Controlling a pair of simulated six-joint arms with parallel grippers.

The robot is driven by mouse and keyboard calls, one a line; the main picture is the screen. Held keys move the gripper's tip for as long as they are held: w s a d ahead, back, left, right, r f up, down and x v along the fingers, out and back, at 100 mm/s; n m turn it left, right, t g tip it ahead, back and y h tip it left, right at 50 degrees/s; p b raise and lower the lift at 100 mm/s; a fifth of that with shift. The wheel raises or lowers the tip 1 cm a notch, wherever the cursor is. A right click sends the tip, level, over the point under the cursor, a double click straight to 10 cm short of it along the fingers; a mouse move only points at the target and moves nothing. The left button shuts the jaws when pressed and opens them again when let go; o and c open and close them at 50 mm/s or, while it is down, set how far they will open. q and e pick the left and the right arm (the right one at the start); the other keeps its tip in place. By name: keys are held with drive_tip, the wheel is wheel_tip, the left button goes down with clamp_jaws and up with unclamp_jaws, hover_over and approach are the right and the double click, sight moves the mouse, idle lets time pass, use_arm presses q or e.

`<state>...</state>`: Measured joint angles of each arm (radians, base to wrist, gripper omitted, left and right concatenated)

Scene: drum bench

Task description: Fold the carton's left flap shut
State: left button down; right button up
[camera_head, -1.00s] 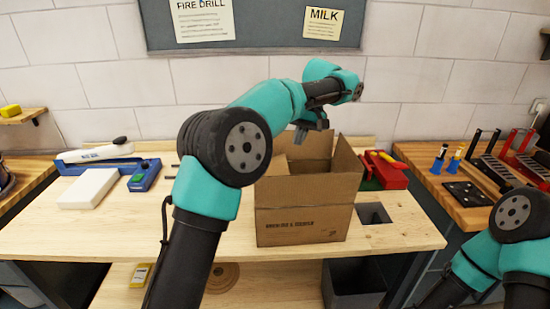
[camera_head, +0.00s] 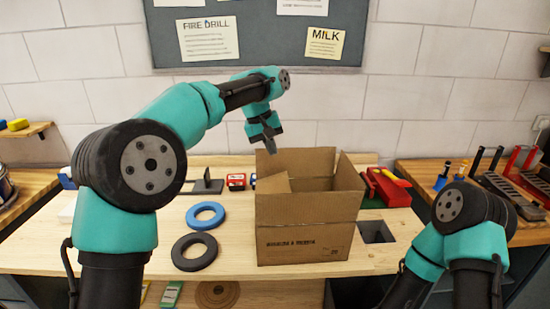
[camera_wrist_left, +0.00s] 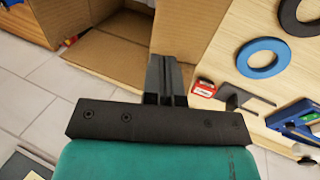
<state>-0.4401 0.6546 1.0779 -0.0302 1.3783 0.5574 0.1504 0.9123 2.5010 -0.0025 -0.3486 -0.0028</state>
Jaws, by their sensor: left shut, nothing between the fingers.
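The open cardboard carton (camera_head: 305,240) stands on the bench with its flaps raised. Its left flap (camera_head: 270,172) stands up along the left edge; a cardboard panel (camera_wrist_left: 188,28) shows beside my fingers in the left wrist view. My left gripper (camera_head: 270,148) is shut and empty, pointing down just above the left flap's top. In the left wrist view its fingers (camera_wrist_left: 164,65) lie close against the panel; I cannot tell whether they touch. My right arm is at the lower right, with its gripper out of view.
A blue ring (camera_head: 205,216) and a black ring (camera_head: 194,251) lie left of the carton. Small red and blue items lie behind the rings.

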sight(289, 188)
use_arm(q)
drive_tip(key=x, duration=1.3)
drive_tip(key=shift+w+d+f+y, duration=0.1)
drive_tip(key=shift+d+f+y, duration=0.15)
drive_tip(key=shift+f+y, duration=0.25)
drive_tip(key=shift+d+f+y, duration=0.3)
drive_tip(key=shift+f+y, duration=0.15)
drive_tip(key=shift+y, duration=0.05)
drive_tip(key=shift+d+f, duration=0.15)
drive_tip(key=shift+f, duration=0.4)
drive_tip(key=shift+r, duration=0.15)
drive_tip(key=shift+r, duration=0.7)
